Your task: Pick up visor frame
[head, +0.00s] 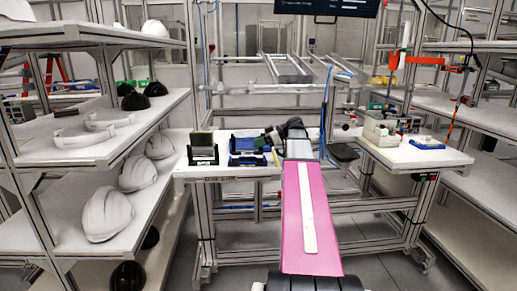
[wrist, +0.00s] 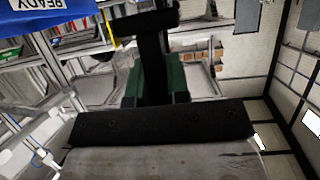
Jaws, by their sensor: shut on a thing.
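My gripper (wrist: 155,85) shows in the wrist view with its two green-padded fingers closed around a dark upright piece. The held piece, seemingly the visor frame (wrist: 150,55), is black, with a crossbar at its top; its full shape cannot be made out. In the head view my gripper (head: 267,138) is small and dark, at the end of my pink arm, over the back of the white workbench (head: 225,170). The held piece is hard to tell from the gripper there.
Blue bins (head: 247,144) and a dark stand (head: 203,148) are on the bench beside my gripper. A left rack holds white helmet shells (head: 107,214) and pale curved bands (head: 76,135). A right table carries small boxes and a blue tray (head: 427,143).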

